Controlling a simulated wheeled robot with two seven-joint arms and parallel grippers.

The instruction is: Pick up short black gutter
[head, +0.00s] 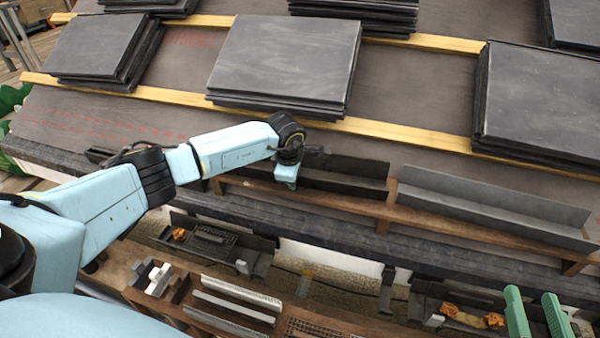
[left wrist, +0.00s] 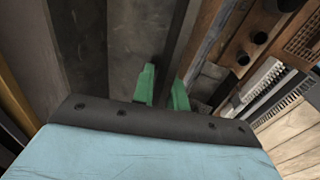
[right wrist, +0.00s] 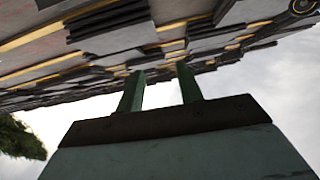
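The short black gutter (head: 345,178) is a dark trough lying lengthwise on a wooden ledge below the roof tiles in the head view. My left gripper (head: 287,178) reaches down to it from above, near its left part. In the left wrist view, the left gripper's green fingers (left wrist: 165,80) stand a small gap apart with a dark strip, likely a gutter wall, between them. Whether they press on it cannot be told. My right gripper (head: 535,312) is at the lower right of the head view, its fingers apart and empty; it also shows in the right wrist view (right wrist: 160,80).
A longer grey gutter (head: 495,208) lies on the same ledge to the right. Stacks of dark tiles (head: 285,60) rest on yellow battens above. A wooden rack with white gutter pieces (head: 235,300) and bins with orange parts (head: 470,315) are below.

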